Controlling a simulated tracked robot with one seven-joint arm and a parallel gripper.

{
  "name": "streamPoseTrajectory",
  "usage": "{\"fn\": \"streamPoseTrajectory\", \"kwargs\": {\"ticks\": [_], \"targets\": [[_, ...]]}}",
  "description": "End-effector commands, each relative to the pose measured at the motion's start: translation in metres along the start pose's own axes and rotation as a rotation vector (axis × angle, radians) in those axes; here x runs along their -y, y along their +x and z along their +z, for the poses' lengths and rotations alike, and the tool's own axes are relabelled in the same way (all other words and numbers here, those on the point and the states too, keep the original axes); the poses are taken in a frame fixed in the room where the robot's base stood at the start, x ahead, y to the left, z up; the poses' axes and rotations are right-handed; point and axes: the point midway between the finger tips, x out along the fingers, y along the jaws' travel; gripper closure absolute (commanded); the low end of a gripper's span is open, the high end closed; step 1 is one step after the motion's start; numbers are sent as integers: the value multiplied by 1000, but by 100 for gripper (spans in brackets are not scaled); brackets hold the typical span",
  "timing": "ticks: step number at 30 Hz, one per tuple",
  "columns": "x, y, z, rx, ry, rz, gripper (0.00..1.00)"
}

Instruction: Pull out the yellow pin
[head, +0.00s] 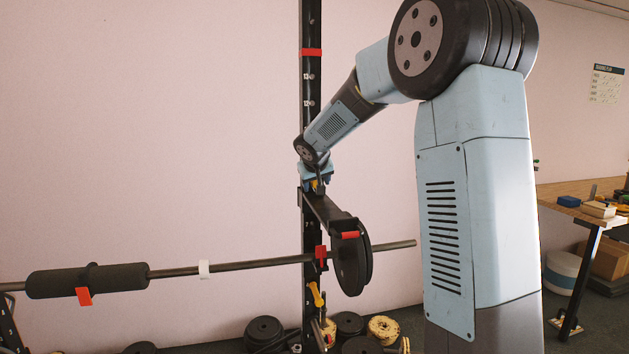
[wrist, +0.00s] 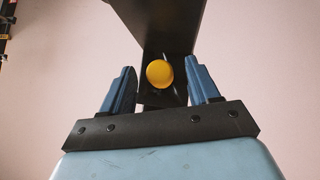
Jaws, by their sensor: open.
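The yellow pin shows its round yellow head (wrist: 160,73) in the wrist view, set in the dark metal of the rack arm. My gripper (wrist: 162,68) is open, with one blue finger on each side of the pin head. Gaps show between the head and both fingers, so it is not held. In the head view my gripper (head: 317,178) is at the rack's black upright (head: 312,120), just above the black rack arm (head: 330,212). Only a small bit of yellow shows there. The pin's shaft is hidden.
A barbell (head: 235,266) with a dark pad crosses at left, with a black plate (head: 349,265) near the upright. Another yellow handle (head: 316,295) is lower down. Weight plates (head: 264,333) lie on the floor. A table (head: 580,212) stands at right.

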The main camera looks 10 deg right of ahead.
Motion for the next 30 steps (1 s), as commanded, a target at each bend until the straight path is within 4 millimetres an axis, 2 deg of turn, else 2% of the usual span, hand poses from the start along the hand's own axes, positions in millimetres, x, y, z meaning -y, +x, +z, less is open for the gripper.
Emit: {"fn": "streamPoseTrajectory", "kwargs": {"ticks": [7, 25, 30], "targets": [[0, 0, 0, 0, 0, 0, 40], [1, 0, 0, 0, -1, -1, 98], [1, -1, 0, -1, -1, -1, 100]]}}
